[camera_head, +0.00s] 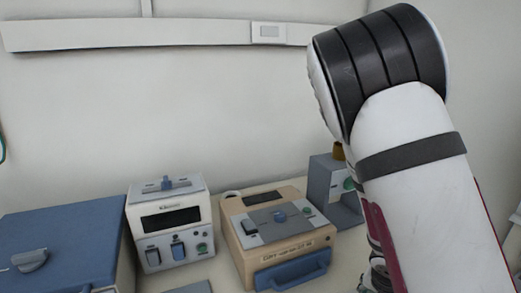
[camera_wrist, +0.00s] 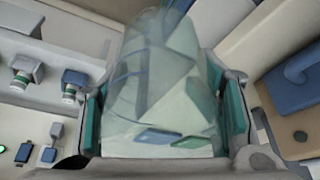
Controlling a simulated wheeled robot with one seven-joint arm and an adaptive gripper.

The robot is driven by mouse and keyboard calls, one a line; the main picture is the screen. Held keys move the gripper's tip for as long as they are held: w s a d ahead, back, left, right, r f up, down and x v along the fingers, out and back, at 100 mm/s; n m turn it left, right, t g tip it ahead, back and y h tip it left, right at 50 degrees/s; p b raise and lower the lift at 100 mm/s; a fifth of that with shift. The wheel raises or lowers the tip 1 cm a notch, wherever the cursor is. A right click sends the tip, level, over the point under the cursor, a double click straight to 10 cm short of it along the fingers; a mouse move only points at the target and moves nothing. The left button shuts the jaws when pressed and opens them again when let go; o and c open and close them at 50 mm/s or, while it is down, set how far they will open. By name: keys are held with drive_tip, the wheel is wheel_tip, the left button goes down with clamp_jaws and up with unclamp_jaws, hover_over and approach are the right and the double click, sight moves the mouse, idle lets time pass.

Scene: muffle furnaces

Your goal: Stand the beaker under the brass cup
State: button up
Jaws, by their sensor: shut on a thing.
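The clear glass beaker (camera_wrist: 165,85) fills the middle of the wrist view, between the teal pads of my gripper (camera_wrist: 165,115). My gripper is shut on it. Things behind show through the glass, so its rim and base are hard to make out. In the head view my arm covers the right side, and the beaker cannot be made out there. A small brass-coloured piece (camera_head: 339,151), which looks like the brass cup, shows at the top of a grey unit, partly hidden by my arm. The space under it is mostly hidden.
A tan furnace with a blue handle (camera_head: 292,270) stands left of the grey unit (camera_head: 322,184). A white control box (camera_head: 170,222) and a blue-topped box (camera_head: 65,240) stand further left. The wrist view shows knobs (camera_wrist: 72,85) at left and a tan body with a blue handle (camera_wrist: 300,75) at right.

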drive_tip(key=w+a+r+n+y, duration=0.1)
drive_tip(key=w+a+n, duration=0.2)
drive_tip(key=a, duration=0.3)
drive_tip(key=w+a+n+t+y, duration=0.1)
drive_tip(key=w+a+n+y, duration=0.1)
drive_tip(key=a+n, duration=0.3)
drive_tip(key=shift+w+a+r, duration=0.4)
drive_tip(key=shift+w+a, duration=0.05)
drive_tip(key=shift+a, duration=0.2)
drive_tip(key=shift+c, duration=0.2)
idle(0.9)
